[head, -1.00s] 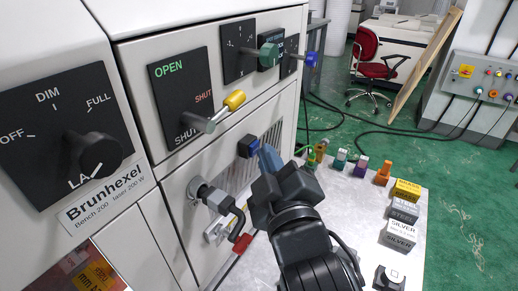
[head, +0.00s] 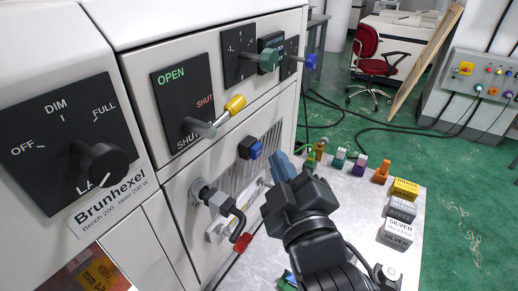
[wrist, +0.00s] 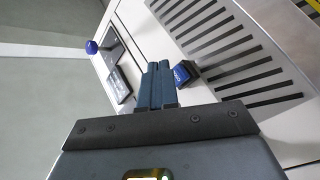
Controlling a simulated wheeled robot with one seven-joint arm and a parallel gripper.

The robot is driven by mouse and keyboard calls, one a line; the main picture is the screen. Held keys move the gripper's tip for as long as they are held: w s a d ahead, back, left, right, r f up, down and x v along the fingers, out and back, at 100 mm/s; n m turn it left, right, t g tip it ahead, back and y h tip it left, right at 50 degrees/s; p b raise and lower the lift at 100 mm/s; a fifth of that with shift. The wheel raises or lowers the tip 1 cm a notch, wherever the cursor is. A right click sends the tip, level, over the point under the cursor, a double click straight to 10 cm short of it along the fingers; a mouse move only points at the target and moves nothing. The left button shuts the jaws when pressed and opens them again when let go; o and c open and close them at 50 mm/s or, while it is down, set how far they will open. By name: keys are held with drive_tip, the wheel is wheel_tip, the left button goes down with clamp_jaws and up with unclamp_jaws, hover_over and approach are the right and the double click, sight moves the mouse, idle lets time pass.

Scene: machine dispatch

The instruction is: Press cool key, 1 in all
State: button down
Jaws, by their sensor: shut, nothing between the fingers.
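In the wrist view the blue key (wrist: 182,74) with pale lettering stands just right of my fingertips. My gripper (head: 280,162) is shut, its blue-grey fingers together and empty. In the head view it is right of the key with a visible gap. In the wrist view the fingers (wrist: 157,84) point at the panel beside the key. I cannot tell whether the key is pushed in.
A yellow-tipped lever (head: 233,104) sticks out above the key, with green (head: 268,58) and blue (head: 309,61) knobs further up. Blocks (head: 402,190) and small coloured pieces stand on the table at right.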

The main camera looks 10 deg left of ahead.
drive_tip(key=shift+s+d+p, duration=0.25)
drive_tip(key=shift+d+p, duration=0.05)
drive_tip(key=shift+d, duration=0.4)
drive_tip(key=shift+s+d+p, duration=0.25)
drive_tip(key=shift+s+d, duration=0.05)
drive_tip(key=shift+d, duration=0.45)
drive_tip(key=shift+s+d+p, duration=0.25)
drive_tip(key=shift+d+p, duration=0.05)
drive_tip(key=shift+d, duration=0.4)
drive_tip(key=s+d+f+m+h, duration=0.2)
drive_tip(key=s+d+f+m, duration=0.25)
drive_tip(key=s+d, duration=0.35)
drive_tip(key=s+d+f+m+h, duration=0.2)
drive_tip(key=s+d+f+m, duration=0.1)
drive_tip(key=s+d+f, duration=0.5)
drive_tip(key=s+d+r+m+h, duration=0.1)
drive_tip(key=s+m, duration=0.1)
drive_tip(key=s, duration=0.4)
drive_tip(key=s+d+r+m+g+h, duration=0.1)
drive_tip(key=s+d+r+m, duration=0.1)
drive_tip(key=s, duration=0.5)
drive_tip(key=s+d+r+m+g+h, duration=0.1)
drive_tip(key=s+d+m, duration=0.1)
drive_tip(key=s, duration=0.4)
drive_tip(key=shift+s+r+m+h, duration=0.3)
drive_tip(key=shift+s+m, duration=0.05)
drive_tip(key=shift+m, duration=0.2)
